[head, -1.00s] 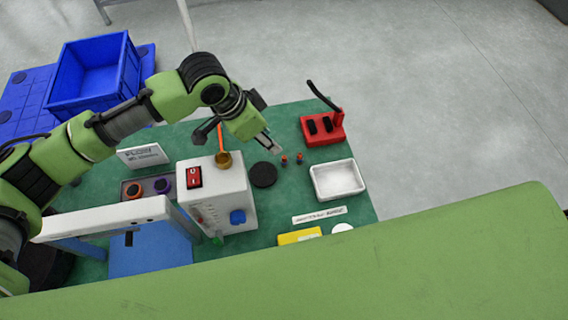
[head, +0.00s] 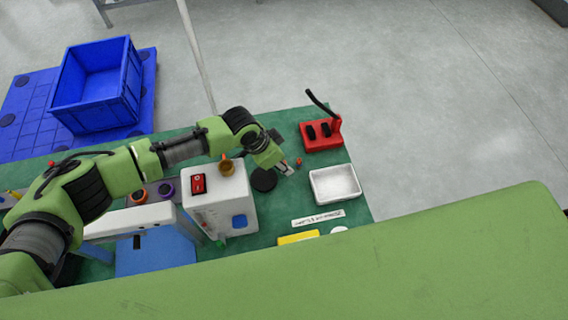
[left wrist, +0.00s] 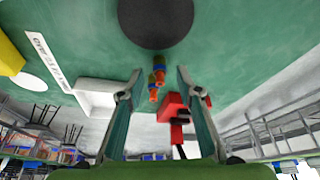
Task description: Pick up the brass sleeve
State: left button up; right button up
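A brass-coloured round piece (head: 227,168) sits on top of the white box in the head view, just below my left forearm; I take it for the brass sleeve. My left gripper (head: 288,167) is to the right of it, low over the green mat and beside the black disc. In the left wrist view its two fingers (left wrist: 158,76) are apart with nothing held. Two small orange-and-blue pieces (left wrist: 158,62) show in line between and beyond the fingers. One of them (head: 299,161) shows in the head view by the fingertips. My right gripper is not in view.
The white box (head: 215,200) has a red switch (head: 198,184). A black disc (head: 263,180), white tray (head: 335,197), red stand (head: 318,143) and yellow block (head: 298,238) are on the green mat (head: 275,212). A blue crate (head: 98,85) stands behind.

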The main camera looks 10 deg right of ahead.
pick_arm(q)
jog(key=shift+d+f, duration=0.15)
jog(key=shift+f, duration=0.15)
jog(key=shift+c, duration=0.3)
jog(key=c, duration=0.8)
jog(key=shift+c, duration=0.2)
jog(key=shift+r, duration=0.15)
